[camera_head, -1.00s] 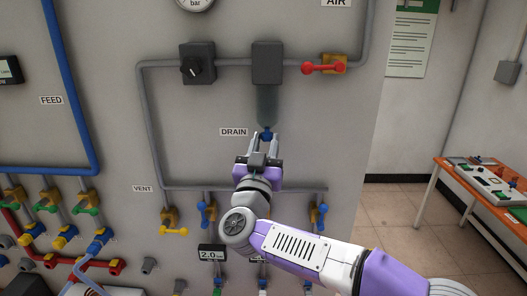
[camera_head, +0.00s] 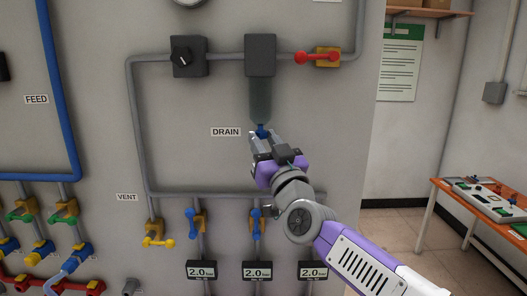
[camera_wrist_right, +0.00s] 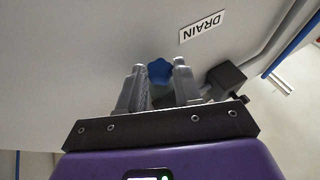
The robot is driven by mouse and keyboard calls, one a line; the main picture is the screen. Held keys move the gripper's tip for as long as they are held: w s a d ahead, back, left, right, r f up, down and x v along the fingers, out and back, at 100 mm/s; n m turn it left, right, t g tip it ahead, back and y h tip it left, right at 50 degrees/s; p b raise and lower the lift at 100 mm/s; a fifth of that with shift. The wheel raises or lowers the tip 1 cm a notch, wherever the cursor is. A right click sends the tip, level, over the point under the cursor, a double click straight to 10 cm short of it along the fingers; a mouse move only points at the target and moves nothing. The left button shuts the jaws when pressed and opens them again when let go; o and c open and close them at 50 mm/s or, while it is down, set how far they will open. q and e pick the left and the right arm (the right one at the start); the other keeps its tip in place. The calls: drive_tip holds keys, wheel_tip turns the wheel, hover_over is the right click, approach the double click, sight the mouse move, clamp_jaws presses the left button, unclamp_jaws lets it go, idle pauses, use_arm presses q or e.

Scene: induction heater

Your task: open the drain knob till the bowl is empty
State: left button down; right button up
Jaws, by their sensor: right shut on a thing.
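The drain knob is a small blue lobed knob (camera_head: 262,132) at the lower end of the bowl, beside the DRAIN label (camera_head: 226,132). The bowl (camera_head: 260,100) is a dark translucent cylinder under a grey block; I cannot tell its liquid level. My right gripper (camera_head: 264,140) reaches up to the knob from below and is shut on it. In the right wrist view the blue knob (camera_wrist_right: 160,71) sits between the two fingertips (camera_wrist_right: 160,74). My left gripper is not in view.
A red-handled valve (camera_head: 318,57) is on the pipe right of the grey block. Yellow and blue valves (camera_head: 194,222) line the lower pipe, above several 2.0 displays (camera_head: 201,270). An orange table (camera_head: 480,205) stands at the right.

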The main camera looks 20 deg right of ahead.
idle(0.4)
drive_tip(key=o, duration=1)
drive_tip(key=shift+o, duration=0.2)
drive_tip(key=a+b+v, duration=0.1)
drive_tip(key=b+v, duration=0.1)
drive_tip(key=v, duration=0.5)
drive_tip(key=shift+s+d, duration=0.25)
drive_tip(key=shift+d, duration=0.3)
drive_tip(key=shift+f, duration=0.15)
